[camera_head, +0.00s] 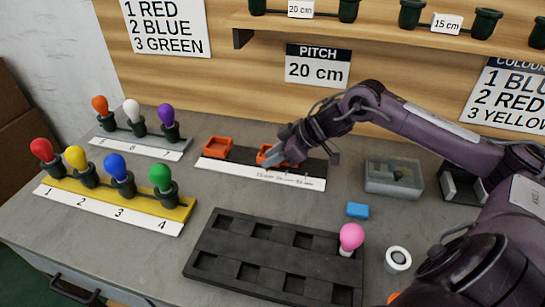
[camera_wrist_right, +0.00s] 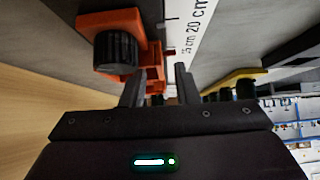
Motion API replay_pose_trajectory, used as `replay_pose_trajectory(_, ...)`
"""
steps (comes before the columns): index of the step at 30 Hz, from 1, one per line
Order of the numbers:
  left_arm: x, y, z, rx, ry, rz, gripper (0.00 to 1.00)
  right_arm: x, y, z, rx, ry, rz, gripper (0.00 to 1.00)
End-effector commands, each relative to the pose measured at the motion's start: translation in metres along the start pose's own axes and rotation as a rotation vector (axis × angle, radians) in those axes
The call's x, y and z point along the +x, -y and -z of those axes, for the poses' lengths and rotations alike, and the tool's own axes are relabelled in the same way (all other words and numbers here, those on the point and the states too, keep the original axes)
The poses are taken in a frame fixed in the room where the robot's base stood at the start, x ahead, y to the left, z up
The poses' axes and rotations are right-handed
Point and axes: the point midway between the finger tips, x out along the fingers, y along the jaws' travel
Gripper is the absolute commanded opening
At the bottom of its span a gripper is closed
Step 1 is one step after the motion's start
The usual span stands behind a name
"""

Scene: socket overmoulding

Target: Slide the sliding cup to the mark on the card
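The orange sliding cup (camera_head: 264,154) sits on the dark rail with a white ruled strip (camera_head: 240,174), partly hidden by my right gripper (camera_head: 282,158) in the head view. In the right wrist view the cup (camera_wrist_right: 88,28) shows a black round knob (camera_wrist_right: 115,52) and an orange tab. My right gripper (camera_wrist_right: 158,88) has its fingers apart at the tab; contact is unclear. The strip's "20 cm" mark (camera_wrist_right: 193,20) lies beside the cup. A second orange cup (camera_head: 217,147) stands at the rail's left end. The card (camera_head: 318,66) reads "PITCH 20 cm". My left gripper is out of view.
Bulb racks (camera_head: 110,200) stand on the left. A dark tray (camera_head: 212,238) lies in front, with a pink bulb (camera_head: 351,236) at its right corner. A blue block (camera_head: 357,210) and a clear bin (camera_head: 393,190) are to the right. Grey tabletop is free between rail and tray.

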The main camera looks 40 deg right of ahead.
Motion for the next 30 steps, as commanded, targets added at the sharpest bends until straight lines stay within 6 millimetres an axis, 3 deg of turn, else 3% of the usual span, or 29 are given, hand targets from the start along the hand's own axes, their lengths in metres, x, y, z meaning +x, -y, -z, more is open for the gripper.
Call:
replay_pose_trajectory(11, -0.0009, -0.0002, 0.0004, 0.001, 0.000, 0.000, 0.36, 0.0027, 0.0006, 0.0002, -0.002, 0.002, 0.001, 0.26)
replay_pose_trajectory(17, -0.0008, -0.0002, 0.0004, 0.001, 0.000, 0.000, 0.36, 0.0026, 0.0006, 0.0002, -0.002, 0.002, 0.002, 0.00)
replay_pose_trajectory(30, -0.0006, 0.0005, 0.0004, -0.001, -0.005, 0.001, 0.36, 0.0018, 0.0008, 0.0007, -0.002, 0.002, 0.002, 0.00)
